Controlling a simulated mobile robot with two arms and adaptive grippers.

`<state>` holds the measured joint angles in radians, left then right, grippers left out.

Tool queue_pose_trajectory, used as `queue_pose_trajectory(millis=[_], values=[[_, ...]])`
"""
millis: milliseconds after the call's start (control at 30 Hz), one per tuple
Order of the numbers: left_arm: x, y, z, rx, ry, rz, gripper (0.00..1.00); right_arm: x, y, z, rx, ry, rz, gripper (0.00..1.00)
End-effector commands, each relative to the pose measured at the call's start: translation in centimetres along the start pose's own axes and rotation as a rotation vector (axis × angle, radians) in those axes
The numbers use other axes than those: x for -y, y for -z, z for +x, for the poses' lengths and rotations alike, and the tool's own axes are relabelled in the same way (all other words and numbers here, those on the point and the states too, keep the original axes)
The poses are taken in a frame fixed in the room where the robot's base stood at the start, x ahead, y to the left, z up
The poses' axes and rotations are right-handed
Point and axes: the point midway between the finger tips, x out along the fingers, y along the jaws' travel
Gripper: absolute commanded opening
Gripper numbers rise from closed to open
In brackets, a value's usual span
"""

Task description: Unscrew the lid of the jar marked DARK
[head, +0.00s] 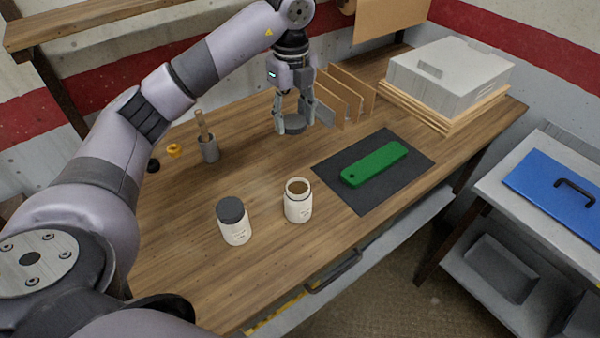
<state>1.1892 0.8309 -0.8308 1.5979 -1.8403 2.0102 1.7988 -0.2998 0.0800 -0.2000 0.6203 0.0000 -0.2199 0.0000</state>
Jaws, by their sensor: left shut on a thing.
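Two white jars with small labels stand upright on the wooden workbench. The left jar (235,226) has a dark grey lid (230,209) on it. The right jar (298,205) is open, with brown contents showing at its mouth. The labels are too small to read, so I cannot tell which is marked DARK. My left gripper (293,122) is shut on a dark grey lid (292,125), behind the open jar and apart from it. Whether that lid touches the bench is hard to tell. My right gripper is not in view.
A green bar (374,164) lies on a black mat (405,148) to the right. Upright wooden dividers (352,100) stand just right of my left gripper. A grey cup with a handle (209,148) stands at the left. The bench (180,270) is clear around the jars.

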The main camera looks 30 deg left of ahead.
Motion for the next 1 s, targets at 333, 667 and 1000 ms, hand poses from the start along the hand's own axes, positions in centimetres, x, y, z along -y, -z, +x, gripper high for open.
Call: queue_pose_trajectory(millis=[333, 667, 1000], values=[[-0.2, 0.1, 8.6, -0.003, -0.008, 0.001, 0.12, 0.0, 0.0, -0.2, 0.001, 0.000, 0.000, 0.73], [-0.1, 0.0, 14.3, -0.001, -0.002, 0.002, 0.12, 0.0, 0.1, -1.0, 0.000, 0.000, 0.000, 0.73], [-0.2, 0.0, 18.4, 0.000, -0.003, 0.002, 0.12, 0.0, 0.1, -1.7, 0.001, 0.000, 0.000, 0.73]])
